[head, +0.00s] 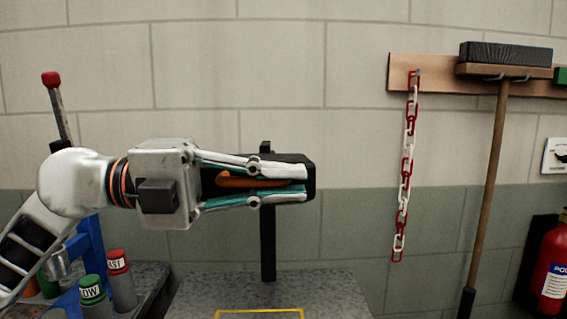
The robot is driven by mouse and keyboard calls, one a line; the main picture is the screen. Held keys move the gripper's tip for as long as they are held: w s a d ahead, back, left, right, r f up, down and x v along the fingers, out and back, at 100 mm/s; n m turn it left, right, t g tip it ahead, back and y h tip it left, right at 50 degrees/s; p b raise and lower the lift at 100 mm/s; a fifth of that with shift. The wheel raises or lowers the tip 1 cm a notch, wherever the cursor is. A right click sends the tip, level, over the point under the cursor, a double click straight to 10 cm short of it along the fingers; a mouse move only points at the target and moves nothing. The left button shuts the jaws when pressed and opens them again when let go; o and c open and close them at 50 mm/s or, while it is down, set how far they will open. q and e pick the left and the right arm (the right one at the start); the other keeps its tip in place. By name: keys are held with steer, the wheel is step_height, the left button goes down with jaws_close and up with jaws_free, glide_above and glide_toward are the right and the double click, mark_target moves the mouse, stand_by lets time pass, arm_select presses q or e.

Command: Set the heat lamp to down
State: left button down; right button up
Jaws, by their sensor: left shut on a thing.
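The heat lamp (311,172) looks like a black head on a black upright post (268,245) that rises from a grey speckled surface. An orange curved piece (240,180) shows at the head, between the fingers. My left gripper (300,183) comes in from the left, level, and is shut on the heat lamp, one finger above and one below the orange piece. The gripper and its fingers hide much of the head. I cannot tell which way the lamp faces. My right gripper is not in view.
A green-capped container (92,290) and a red-capped one (119,280) stand at lower left, near a red-knobbed lever (54,100). A yellow outline (260,311) marks the grey surface (330,295). A chain (406,165), broom (490,185) and fire extinguisher (553,260) are at right.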

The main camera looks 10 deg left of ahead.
mark_target(218, 185)
arm_select(q)
steer(key=shift+f, duration=0.1)
stand_by(0.3)
steer(key=c, duration=2.1)
jaws_free()
steer(key=shift+c, duration=0.2)
steer(key=shift+a, duration=0.1)
steer(key=v, duration=1.2)
